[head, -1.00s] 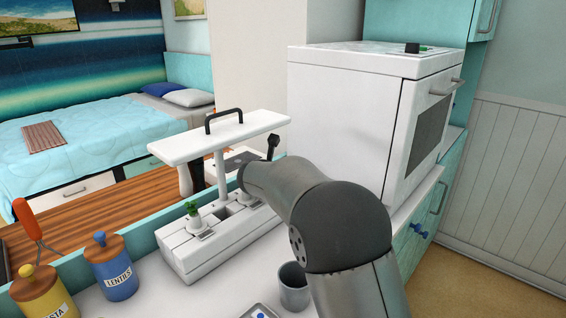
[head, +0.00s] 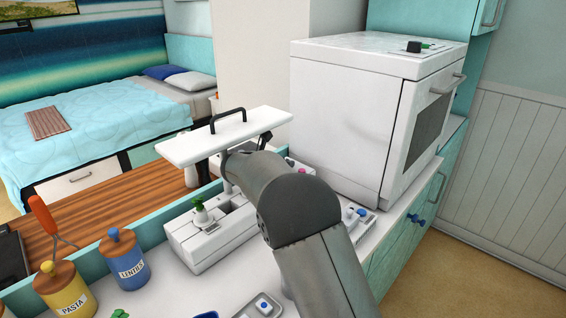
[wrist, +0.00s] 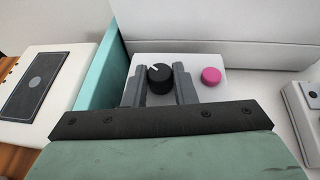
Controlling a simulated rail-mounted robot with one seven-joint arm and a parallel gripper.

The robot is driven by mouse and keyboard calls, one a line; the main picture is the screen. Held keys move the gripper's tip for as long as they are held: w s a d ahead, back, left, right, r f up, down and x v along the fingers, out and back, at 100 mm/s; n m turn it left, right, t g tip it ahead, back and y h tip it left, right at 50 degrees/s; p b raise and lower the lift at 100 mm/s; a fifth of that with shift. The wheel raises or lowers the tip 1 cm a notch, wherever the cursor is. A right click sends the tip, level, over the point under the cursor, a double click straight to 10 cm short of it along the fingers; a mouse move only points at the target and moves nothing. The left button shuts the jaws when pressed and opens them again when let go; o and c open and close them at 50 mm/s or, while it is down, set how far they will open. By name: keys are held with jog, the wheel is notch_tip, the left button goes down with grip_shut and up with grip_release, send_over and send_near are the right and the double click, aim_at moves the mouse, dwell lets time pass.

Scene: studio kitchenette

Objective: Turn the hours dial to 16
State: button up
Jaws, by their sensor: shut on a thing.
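A black round dial (wrist: 160,80) with a white pointer mark stands on a white box (wrist: 203,62) in the wrist view. The pointer aims to the upper left. No numbers are legible around it. My gripper (wrist: 160,72) has one grey finger on each side of the dial and is shut on it. A pink button (wrist: 211,76) is to the right of the dial, outside the fingers. In the head view my arm hides the gripper and the dial; the pink button (head: 301,170) shows just behind the arm.
A white raised shelf with a handle (head: 190,148) stands left of my arm. A white oven (head: 345,115) is behind to the right. A small box with a blue knob (head: 361,212) is right of my arm. Lentils (head: 127,265) and pasta (head: 70,295) jars stand at front left.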

jog(key=o, duration=1)
